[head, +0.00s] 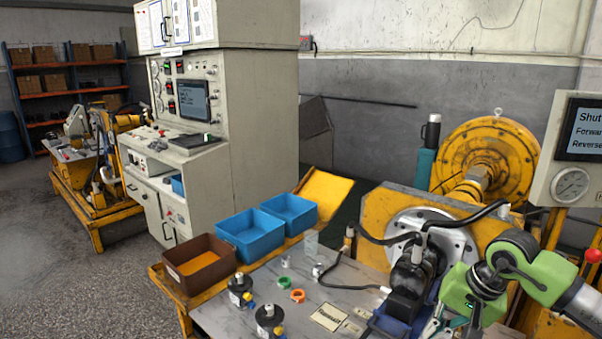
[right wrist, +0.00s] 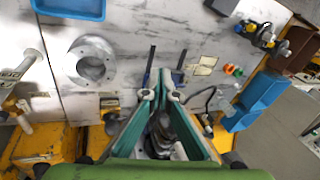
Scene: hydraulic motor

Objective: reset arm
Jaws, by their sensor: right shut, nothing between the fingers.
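My right arm, green and grey, comes in from the right in the head view. Its gripper (head: 440,326) is low over the table's right side, beside the black hydraulic motor (head: 409,275). In the right wrist view the gripper's teal fingers (right wrist: 158,92) reach forward, shut and empty. The dark motor (right wrist: 163,135) shows behind and between the finger links, partly hidden by them. The motor sits against a round metal flange (head: 432,230), with black hoses running to it. My left gripper is not in view.
A brown bin (head: 199,268) and two blue bins (head: 250,233) line the table's left edge. Black fittings (head: 268,318), an orange ring (head: 298,296) and a green ring (head: 285,282) lie on the table (head: 335,270). A gauge panel (head: 571,187) stands at right.

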